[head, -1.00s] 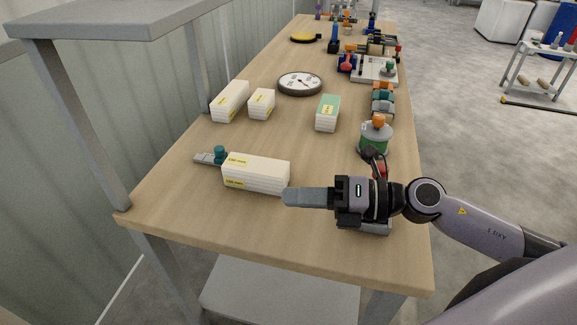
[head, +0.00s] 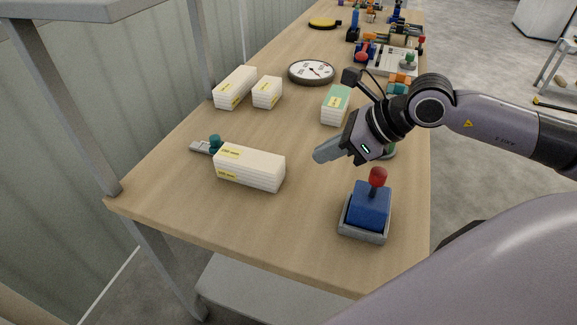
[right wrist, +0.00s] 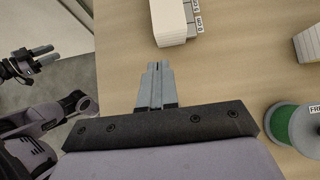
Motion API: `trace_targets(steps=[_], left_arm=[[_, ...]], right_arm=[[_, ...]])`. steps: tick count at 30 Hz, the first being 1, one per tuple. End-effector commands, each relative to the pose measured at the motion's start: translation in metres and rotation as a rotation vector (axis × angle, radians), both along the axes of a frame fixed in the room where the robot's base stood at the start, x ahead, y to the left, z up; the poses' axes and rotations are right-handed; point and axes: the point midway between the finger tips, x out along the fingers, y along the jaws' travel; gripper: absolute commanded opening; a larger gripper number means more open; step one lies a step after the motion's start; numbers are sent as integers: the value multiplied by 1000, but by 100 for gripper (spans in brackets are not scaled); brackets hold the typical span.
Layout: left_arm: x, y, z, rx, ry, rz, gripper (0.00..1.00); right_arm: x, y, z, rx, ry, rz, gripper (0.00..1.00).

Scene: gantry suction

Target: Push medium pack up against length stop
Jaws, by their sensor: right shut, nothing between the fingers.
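A long white pack with yellow labels (head: 249,168) lies near the table's front left. Its left end is close to a small grey stop with a teal knob (head: 213,143); I cannot tell whether they touch. My right gripper (head: 322,154) is shut and empty, raised right of this pack and apart from it. In the right wrist view its fingers (right wrist: 156,85) point towards a white pack's near end (right wrist: 172,30), with a gap between. A dark two-fingered gripper, probably my left one, (right wrist: 38,58) shows at the left edge there; its opening is unclear.
A blue block with a red knob (head: 370,205) stands in a grey tray at the front right. Further back are a larger white pack (head: 235,88), a small white pack (head: 267,93), a green-topped pack (head: 336,105) and a round dial (head: 312,72). The table front centre is bare.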

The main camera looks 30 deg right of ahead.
Motion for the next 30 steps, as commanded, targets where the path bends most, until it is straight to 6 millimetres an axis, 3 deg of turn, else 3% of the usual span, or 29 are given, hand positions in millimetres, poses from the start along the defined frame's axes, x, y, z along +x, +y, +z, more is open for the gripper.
trace_targets(steps=[8,22,30], left_arm=[[0,0,6,1,0,1,43],[0,0,14,1,0,1,43],[0,0,15,1,0,1,43]], right_arm=[[13,12,-15,8,0,0,0],[46,41,-60,6,2,-1,0],[52,47,-69,3,0,-1,0]])
